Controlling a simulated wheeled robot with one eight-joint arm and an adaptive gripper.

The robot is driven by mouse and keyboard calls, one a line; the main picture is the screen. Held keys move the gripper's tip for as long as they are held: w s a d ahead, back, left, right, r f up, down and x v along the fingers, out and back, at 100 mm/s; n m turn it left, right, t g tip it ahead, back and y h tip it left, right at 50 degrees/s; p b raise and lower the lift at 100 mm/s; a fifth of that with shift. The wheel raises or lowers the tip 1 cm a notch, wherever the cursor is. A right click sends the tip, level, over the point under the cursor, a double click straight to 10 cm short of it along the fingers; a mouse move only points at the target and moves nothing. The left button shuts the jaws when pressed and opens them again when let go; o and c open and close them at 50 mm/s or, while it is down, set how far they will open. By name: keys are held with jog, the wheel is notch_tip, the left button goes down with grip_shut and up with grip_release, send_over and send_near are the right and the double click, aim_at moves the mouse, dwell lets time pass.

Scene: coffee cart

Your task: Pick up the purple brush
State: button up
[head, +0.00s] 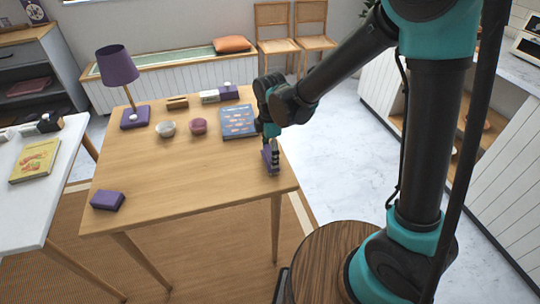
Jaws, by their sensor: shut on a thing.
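My gripper (271,152) points down at the right edge of the wooden table (160,185). It is shut on a purple thing (267,160), which I take to be the purple brush. The fingers hide part of it, and its shape is hard to make out. It is at or just above the tabletop; I cannot tell whether it touches.
A purple block (108,200) lies at the table's front left. A blue book (238,122) lies left of my gripper. A pale bowl (166,128), a dark red bowl (199,126) and a purple lamp (117,66) stand farther back. The table's front middle is clear.

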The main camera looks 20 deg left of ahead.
aim_at(270, 151)
notch_tip(270, 151, up, 20)
dwell(0.5)
